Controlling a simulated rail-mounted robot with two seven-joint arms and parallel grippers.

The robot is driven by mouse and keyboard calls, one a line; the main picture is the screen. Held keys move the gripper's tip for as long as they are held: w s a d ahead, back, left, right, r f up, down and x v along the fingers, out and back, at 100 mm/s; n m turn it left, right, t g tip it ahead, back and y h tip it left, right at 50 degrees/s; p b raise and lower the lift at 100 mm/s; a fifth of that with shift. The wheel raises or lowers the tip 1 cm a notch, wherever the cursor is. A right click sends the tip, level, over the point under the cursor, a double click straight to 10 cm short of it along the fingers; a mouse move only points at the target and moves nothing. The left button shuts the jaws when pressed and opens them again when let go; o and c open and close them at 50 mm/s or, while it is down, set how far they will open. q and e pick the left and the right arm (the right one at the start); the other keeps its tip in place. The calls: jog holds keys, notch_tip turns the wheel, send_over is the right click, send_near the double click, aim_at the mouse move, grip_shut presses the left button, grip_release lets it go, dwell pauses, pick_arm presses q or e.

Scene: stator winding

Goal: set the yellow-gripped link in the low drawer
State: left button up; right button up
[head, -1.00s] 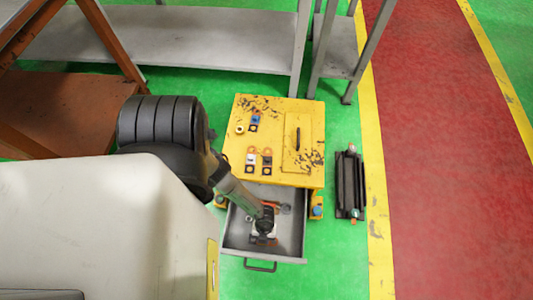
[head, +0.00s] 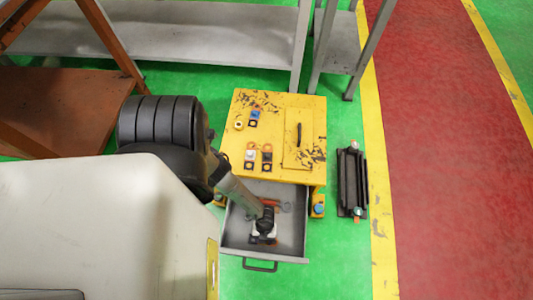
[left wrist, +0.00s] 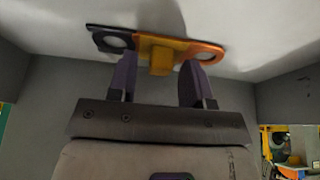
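The yellow-gripped link (left wrist: 158,58) lies on the pale floor of the open low drawer (head: 292,240). In the left wrist view its dark ring end is at left, its orange ring end at right, and the yellow grip in the middle. My left gripper (left wrist: 160,80) is open, its two purple fingers apart on either side of the yellow grip, with gaps showing. In the head view my left arm reaches down into the drawer and hides its own fingertips. An orange piece shows beside my wrist there; I cannot tell if it is this link. My right gripper is not in view.
The yellow cabinet (head: 275,103) carries several other small links and a lidded panel with a handle on top. A dark rack (head: 351,182) stands on the green floor to its right. Grey shelving (head: 205,45) stands behind. The drawer walls surround my left gripper.

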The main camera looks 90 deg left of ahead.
pick_arm(q)
jog(key=shift+r, duration=0.1)
jog(key=shift+p+v, duration=0.75)
jog(key=shift+v, duration=0.05)
jog(key=s+p+v, duration=0.1)
jog(key=p+v, duration=0.7)
jog(key=v, duration=0.2)
jog(key=w+d+r+n+t+h, duration=0.3)
jog(key=w+d+r+t, duration=0.55)
jog(key=w+r, duration=0.35)
jog(key=w+a+r+n+t+y, duration=0.1)
jog(key=w+r+n+t+y, duration=0.3)
jog(key=w+r+n+t, duration=0.45)
jog(key=s+a+r+n+g+y, duration=0.2)
jog(key=a+r+n+g+y, duration=0.4)
jog(key=a+r, duration=0.3)
jog(key=s+d+r+g+h, duration=0.1)
jog(key=s+r+g, duration=0.2)
jog(key=s, duration=0.3)
jog(key=s+r+g+h, duration=0.1)
jog(key=s+r+g, duration=0.2)
jog(key=s, duration=0.2)
jog(key=shift+s+d+n+g+h, duration=0.3)
jog(key=shift+s+d+n+h, duration=0.05)
jog(key=shift+s+h, duration=0.05)
